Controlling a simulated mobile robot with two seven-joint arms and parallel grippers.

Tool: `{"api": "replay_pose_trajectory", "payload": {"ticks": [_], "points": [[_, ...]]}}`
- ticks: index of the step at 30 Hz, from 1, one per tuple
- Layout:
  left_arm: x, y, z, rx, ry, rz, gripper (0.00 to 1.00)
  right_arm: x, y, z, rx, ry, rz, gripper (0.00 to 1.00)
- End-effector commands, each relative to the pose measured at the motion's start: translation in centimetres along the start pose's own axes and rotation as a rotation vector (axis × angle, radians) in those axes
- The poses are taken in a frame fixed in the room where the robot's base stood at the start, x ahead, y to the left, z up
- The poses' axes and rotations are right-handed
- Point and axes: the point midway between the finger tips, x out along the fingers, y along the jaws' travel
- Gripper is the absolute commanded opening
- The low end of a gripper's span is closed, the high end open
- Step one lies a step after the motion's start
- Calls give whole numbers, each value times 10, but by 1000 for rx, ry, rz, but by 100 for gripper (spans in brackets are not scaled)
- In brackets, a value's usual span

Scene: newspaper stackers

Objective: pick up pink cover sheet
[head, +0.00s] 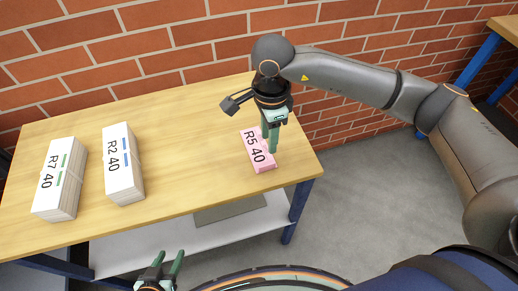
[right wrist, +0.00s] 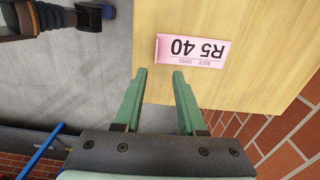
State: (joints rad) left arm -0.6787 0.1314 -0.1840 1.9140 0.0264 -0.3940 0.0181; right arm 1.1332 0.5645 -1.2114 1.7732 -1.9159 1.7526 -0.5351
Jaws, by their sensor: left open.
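The pink cover sheet (head: 257,157), marked R5 40, lies on the wooden table (head: 190,150) near its right end. It also shows in the right wrist view (right wrist: 190,52), its print upside down, just beyond the fingertips. My right gripper (head: 272,148) points down over the sheet's right side and hides part of it in the head view. In the right wrist view the right fingers (right wrist: 159,72) are apart with nothing between them. My left gripper (head: 170,257) is open and empty at the bottom of the head view, in front of the table.
Two white stacks stand on the table's left: R7 40 (head: 60,180) and R2 40 (head: 123,165). The tabletop between R2 40 and the pink sheet is clear. A brick wall (head: 150,45) runs behind. A lower shelf (head: 140,250) sits under the table.

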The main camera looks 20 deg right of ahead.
Motion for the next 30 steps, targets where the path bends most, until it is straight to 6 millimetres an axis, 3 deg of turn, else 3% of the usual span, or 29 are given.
{"api": "replay_pose_trajectory", "payload": {"ticks": [6, 13, 21, 30], "points": [[-3, 0, -4, 0, 1, 0, 50, 36, 1, 1, 1, -3, 4, 40], [-6, 0, -6, 0, 1, 0, 50, 54, 4, 2, -1, -5, 5, 40], [-10, 1, -12, 0, 1, 0, 50, 92, 7, 4, 1, -5, 3, 40], [-10, 1, -12, 0, 1, 0, 50, 98, 7, 4, -1, -6, 1, 40]]}}
